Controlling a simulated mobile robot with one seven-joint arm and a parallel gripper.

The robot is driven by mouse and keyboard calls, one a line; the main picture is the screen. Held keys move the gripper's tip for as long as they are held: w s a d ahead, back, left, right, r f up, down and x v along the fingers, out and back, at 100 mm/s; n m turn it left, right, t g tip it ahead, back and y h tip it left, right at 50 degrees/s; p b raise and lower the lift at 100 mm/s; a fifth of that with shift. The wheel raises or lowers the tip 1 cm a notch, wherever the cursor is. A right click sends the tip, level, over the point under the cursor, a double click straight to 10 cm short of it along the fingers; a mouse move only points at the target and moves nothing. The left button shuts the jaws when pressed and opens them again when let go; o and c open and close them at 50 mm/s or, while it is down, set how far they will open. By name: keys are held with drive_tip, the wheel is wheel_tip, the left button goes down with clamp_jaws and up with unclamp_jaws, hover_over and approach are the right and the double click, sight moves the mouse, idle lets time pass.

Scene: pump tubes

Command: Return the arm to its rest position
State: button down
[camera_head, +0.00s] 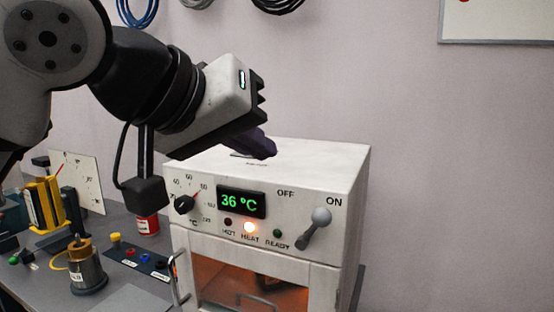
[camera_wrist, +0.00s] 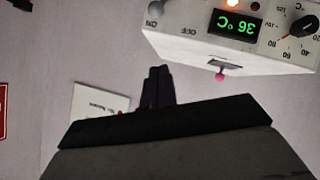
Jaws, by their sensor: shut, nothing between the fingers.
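My arm reaches in from the upper left in the head view. My gripper (camera_head: 262,147) is in front of and above the top of the white oven, seemingly apart from it. In the wrist view my gripper's dark fingers (camera_wrist: 158,86) are together with nothing between them, against the grey wall. The oven (camera_head: 320,165) has a green display reading 36 °C, an orange lamp lit beside HEAT, and a grey lever (camera_head: 316,228) at the ON side. The oven also shows upside down in the wrist view (camera_wrist: 190,45).
On the grey bench (camera_head: 140,270) left of the oven are a brass-topped pot (camera_head: 88,272), a yellow device (camera_head: 45,203), a red can (camera_head: 147,224) and a panel with coloured knobs (camera_head: 140,258). Cables hang on the wall above.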

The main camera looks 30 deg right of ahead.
drive_tip(key=shift+v, duration=0.75)
